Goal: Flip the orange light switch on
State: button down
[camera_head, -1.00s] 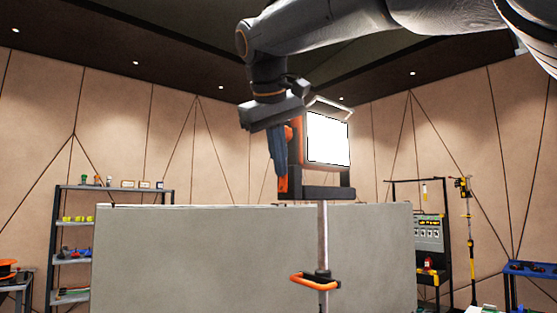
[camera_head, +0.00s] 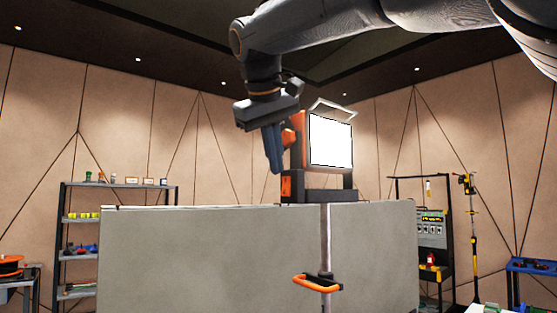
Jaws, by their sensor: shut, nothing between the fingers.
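A work light with a white, bright panel (camera_head: 331,142) stands on a pole, its head in an orange and black housing. An orange round part (camera_head: 289,137) sits on the left side of the head. A lower orange piece (camera_head: 292,187) is at the left end of the black base bracket. I cannot tell which orange part is the switch. My gripper (camera_head: 274,170) hangs from above just left of the light, its blue fingers pointing down, shut and empty. The fingertips are slightly above and left of the lower orange piece; contact cannot be made out.
An orange handle (camera_head: 317,283) juts from the pole lower down. A shelf rack (camera_head: 66,225) is at the left. A tool board (camera_head: 431,229) and a yellow-black stand (camera_head: 472,235) are at the right.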

jog(key=v, duration=1.1)
jog(key=shift+r, duration=0.3)
jog(key=shift+w+a, duration=0.1)
jog(key=shift+w, duration=0.05)
